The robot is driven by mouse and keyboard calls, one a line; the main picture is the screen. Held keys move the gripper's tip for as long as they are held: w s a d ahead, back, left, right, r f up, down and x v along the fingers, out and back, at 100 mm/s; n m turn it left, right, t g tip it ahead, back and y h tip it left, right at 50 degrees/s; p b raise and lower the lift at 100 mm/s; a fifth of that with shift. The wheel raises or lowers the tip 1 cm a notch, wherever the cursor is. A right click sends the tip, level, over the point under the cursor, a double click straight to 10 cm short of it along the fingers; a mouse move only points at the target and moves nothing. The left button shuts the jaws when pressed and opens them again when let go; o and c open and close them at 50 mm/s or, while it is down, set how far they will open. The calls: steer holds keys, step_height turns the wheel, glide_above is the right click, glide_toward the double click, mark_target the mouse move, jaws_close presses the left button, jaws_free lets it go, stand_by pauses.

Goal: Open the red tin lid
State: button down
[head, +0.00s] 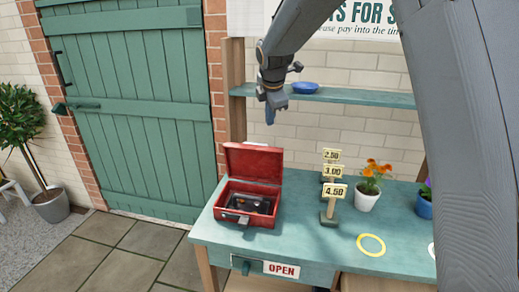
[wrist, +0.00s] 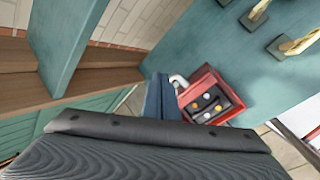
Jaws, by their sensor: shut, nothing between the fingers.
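The red tin (head: 248,208) stands on the left part of the green table, with its red lid (head: 253,162) raised upright at the back. A dark tray with small round items shows inside it. The tin also shows in the wrist view (wrist: 187,93), right of the fingers. My gripper (head: 270,116) is above and behind the tin, near the left end of the shelf, apart from the lid. Its blue fingers (wrist: 158,98) are together with nothing between them.
A green shelf (head: 350,96) with a blue dish (head: 305,87) is close to my gripper. Price signs (head: 333,192), an orange-flowered pot (head: 368,195) and a yellow ring (head: 371,245) are on the table (head: 310,250) to the right. The table's front middle is clear.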

steer(key=s+m+b, duration=0.1)
steer(key=m, duration=0.1)
steer(key=s+m+y+b, duration=0.1)
steer(key=s+m, duration=0.1)
steer(key=s+m+y+b, duration=0.1)
steer(key=m, duration=0.1)
steer(key=shift+s+a+r+g, duration=0.1)
steer(key=shift+s+a+g, duration=0.05)
steer(key=shift+a+g, duration=0.15)
steer(key=m, duration=0.2)
steer(key=p, duration=0.3)
glide_above(260, 157)
steer(key=w, duration=0.1)
steer(key=shift+y, duration=0.3)
step_height(260, 157, down, 8)
steer(key=shift+a+f, duration=0.1)
